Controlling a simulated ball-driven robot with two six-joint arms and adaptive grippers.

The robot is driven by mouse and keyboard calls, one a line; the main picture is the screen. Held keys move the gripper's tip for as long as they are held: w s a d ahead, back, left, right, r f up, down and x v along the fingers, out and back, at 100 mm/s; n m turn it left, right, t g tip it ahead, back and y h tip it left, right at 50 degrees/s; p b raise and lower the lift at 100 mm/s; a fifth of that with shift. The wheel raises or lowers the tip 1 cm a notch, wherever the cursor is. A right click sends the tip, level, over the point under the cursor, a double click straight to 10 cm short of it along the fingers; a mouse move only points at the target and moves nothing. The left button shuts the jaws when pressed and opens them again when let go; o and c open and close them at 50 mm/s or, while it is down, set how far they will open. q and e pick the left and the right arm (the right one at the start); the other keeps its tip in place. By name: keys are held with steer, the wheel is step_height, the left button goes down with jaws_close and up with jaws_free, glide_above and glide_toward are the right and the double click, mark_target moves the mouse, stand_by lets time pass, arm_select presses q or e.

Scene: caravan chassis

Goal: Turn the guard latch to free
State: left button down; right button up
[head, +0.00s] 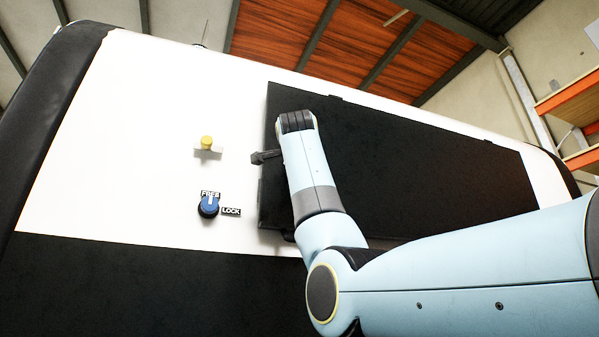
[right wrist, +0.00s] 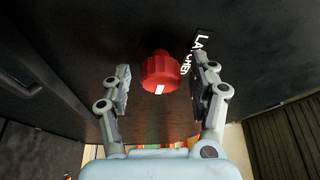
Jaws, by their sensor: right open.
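A blue round knob (head: 209,206) sits on the white caravan panel, with a FREE label above it and a LOCK label to its right. Its white mark points up towards FREE. In the right wrist view a red knob (right wrist: 160,71) with a white mark stands on a dark surface, beside partly hidden white lettering. My right gripper (right wrist: 160,75) is open, with one finger on either side of the red knob; contact is not clear. In the head view my right arm hides the red knob and most of the gripper. My left gripper is not in view.
A yellow knob (head: 207,142) on a small bracket sticks out above the blue knob. A large black panel (head: 430,165) lies behind my right arm. A dark handle-like bar (right wrist: 25,80) shows at the left of the wrist view. The white panel left of the knobs is clear.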

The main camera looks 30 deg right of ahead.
steer(key=v, duration=1.2)
stand_by(0.4)
